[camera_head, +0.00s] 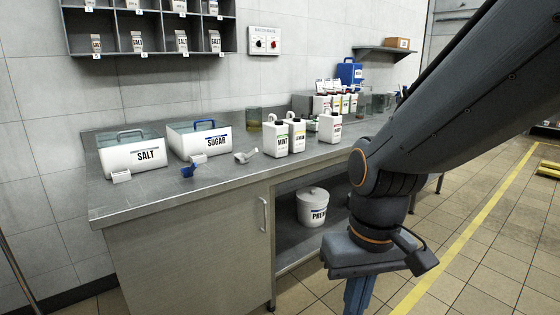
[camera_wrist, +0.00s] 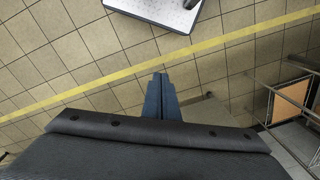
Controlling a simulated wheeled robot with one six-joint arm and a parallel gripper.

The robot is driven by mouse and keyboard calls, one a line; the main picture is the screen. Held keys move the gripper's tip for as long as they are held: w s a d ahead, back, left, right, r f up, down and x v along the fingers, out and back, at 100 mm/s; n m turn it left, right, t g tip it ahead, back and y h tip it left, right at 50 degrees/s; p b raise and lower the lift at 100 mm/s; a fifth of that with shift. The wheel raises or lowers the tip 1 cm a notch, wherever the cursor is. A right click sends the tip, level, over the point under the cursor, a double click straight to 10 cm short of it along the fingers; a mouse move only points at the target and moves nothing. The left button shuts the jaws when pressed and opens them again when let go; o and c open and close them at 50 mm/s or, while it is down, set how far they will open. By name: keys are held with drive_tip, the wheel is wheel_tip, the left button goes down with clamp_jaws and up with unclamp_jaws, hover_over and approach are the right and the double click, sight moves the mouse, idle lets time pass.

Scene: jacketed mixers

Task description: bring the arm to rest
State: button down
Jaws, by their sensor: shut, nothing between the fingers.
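My arm reaches in from the upper right in the head view, with the wrist bent downward. My gripper (camera_head: 357,297) hangs at the lower end, in front of the counter and over the tiled floor. Its fingertips are cut off by the bottom edge there. In the wrist view my gripper (camera_wrist: 160,78) shows two blue fingers pressed together with nothing between them. They point toward the floor and touch nothing.
A steel counter (camera_head: 180,222) holds a salt bin (camera_head: 132,157), a sugar bin (camera_head: 199,139), scoops and several bottles. A lidded white bucket (camera_head: 313,207) stands on its lower shelf. A yellow line (camera_wrist: 112,77) crosses the floor. A wooden-topped metal frame (camera_wrist: 292,92) stands at right.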

drive_tip(key=d+r+m+p, duration=0.2)
drive_tip(key=d+r+p, duration=0.4)
drive_tip(key=p, duration=0.6)
drive_tip(key=shift+s+d+r+h, duration=0.15)
drive_tip(key=shift+d+r+h, duration=0.2)
drive_tip(key=shift+d, duration=0.25)
